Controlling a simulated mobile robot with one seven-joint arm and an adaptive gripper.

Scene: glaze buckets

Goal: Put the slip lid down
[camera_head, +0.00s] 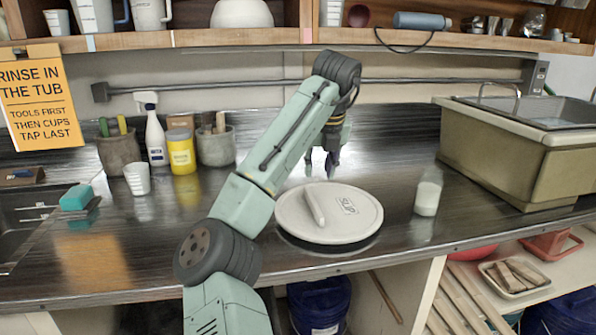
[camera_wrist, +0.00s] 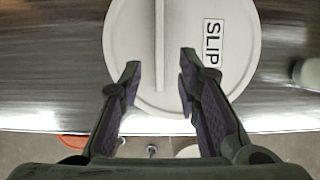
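The slip lid (camera_head: 362,221) is a round, pale grey-white disc with a raised bar handle and a label. In the wrist view the lid (camera_wrist: 225,80) fills the upper middle, with "SLIP" readable right of the handle (camera_wrist: 159,30). My gripper (camera_head: 325,165) is over the back part of the lid in the head view. In the wrist view my gripper (camera_wrist: 160,63) is open, with its fingertips wide apart on either side of the handle's line. Nothing is held between the fingers.
A white bottle (camera_head: 428,192) stands right of the lid, and a sink tub (camera_head: 510,155) is farther right. A yellow jar (camera_head: 181,152), a cup (camera_head: 137,178) and tool crocks (camera_head: 216,147) stand left. Blue buckets (camera_head: 320,305) are below the counter.

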